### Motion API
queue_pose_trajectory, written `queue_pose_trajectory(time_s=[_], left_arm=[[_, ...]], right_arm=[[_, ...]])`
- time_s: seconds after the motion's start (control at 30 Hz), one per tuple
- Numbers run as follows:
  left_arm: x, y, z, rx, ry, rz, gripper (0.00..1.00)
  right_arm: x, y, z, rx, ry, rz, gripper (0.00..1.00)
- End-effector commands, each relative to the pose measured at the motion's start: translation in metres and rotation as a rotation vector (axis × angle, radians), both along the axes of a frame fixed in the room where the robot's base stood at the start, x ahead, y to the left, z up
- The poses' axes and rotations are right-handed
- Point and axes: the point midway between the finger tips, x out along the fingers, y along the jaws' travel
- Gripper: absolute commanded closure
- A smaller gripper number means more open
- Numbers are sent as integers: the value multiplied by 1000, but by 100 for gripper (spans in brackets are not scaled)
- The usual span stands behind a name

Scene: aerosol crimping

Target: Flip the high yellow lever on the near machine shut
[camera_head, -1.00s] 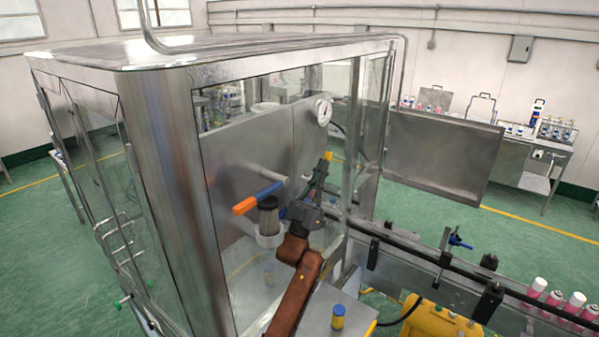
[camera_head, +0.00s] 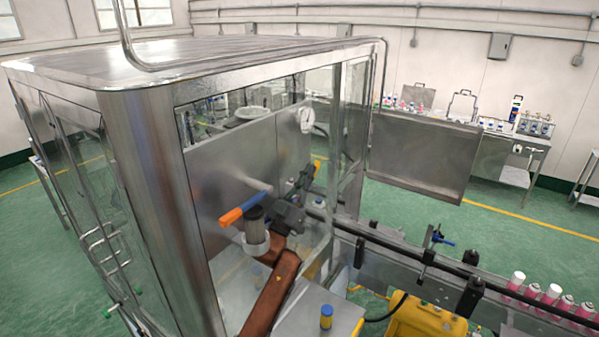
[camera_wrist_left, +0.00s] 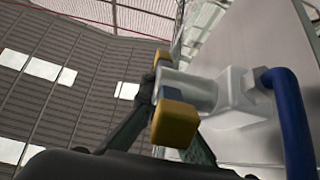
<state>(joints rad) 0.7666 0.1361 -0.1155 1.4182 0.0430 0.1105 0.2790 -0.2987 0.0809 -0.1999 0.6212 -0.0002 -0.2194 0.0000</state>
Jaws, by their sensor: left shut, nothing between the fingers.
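The near machine (camera_head: 150,160) is a steel cabinet with an open front side. My left gripper (camera_head: 308,177) reaches into it on a brown arm and is shut with nothing between its fingers. A small yellow lever end (camera_head: 317,164) shows right at the fingertips, mostly hidden behind them. In the left wrist view, yellow and blue handle parts (camera_wrist_left: 175,124) sit at a pale metal stem, close against the dark fingers (camera_wrist_left: 150,95). I cannot tell whether they touch. An orange-ended blue lever (camera_head: 232,216) sticks out to the left of the gripper. My right gripper is out of view.
A white gauge (camera_head: 307,120) is on the panel above. A conveyor rail (camera_head: 420,262) with pink cans runs right.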

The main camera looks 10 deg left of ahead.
Motion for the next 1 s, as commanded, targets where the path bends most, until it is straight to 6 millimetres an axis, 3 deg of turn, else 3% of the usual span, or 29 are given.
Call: queue_pose_trajectory(time_s=[0.47,1.0], left_arm=[[-5,3,-5,-1,1,2,100],[-76,33,-64,0,1,1,100]], right_arm=[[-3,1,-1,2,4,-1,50],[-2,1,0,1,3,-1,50]])
